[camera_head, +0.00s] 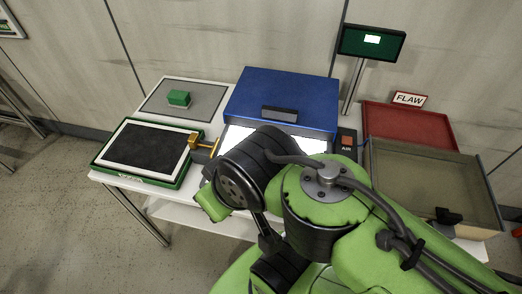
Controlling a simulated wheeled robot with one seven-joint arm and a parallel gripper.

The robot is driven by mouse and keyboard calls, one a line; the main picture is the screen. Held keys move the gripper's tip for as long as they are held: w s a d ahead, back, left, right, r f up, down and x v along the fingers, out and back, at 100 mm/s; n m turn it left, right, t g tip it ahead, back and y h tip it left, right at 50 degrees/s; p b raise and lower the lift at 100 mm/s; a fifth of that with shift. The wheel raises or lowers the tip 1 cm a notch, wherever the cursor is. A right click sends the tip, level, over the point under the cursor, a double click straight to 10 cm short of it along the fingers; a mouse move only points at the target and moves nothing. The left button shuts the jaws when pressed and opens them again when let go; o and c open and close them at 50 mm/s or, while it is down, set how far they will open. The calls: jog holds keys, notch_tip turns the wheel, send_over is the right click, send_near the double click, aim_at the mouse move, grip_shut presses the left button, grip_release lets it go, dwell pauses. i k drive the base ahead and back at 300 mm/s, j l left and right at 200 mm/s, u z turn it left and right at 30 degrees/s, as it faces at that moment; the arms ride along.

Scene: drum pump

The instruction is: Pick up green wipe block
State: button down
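The green wipe block (179,98) sits on a grey mat (203,101) with a white border, at the back left of the table. It is a small green box with a raised, narrower top. My green arm fills the lower right and middle of the view. My gripper is hidden behind the arm's wrist, so its fingers cannot be seen. The wrist is in front of and to the right of the block, well apart from it.
A dark pad in a green-edged tray (182,171) lies in front of the mat, with a brass part at its right. A blue box (284,92) stands right of the mat. A red tray (408,124), a "FLAW" sign (409,99), a clear-sided bin (433,177) and a screen on a post (371,41) are at the right.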

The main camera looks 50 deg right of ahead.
aim_at(177, 99)
jog(key=i+j+u, duration=0.3)
jog(key=i+j, duration=1.35)
jog(key=i+j+z, duration=0.2)
jog(key=i+z, duration=0.2)
jog(key=i, duration=0.15)
jog(key=i+j+z, duration=0.75)
jog(key=i+z, duration=0.4)
jog(key=i+j+z, duration=0.1)
jog(key=i+z, duration=0.35)
jog(key=i+l+z, duration=0.3)
jog(key=i+l, duration=0.15)
jog(key=i+l+z, duration=0.3)
jog(key=i, duration=0.2)
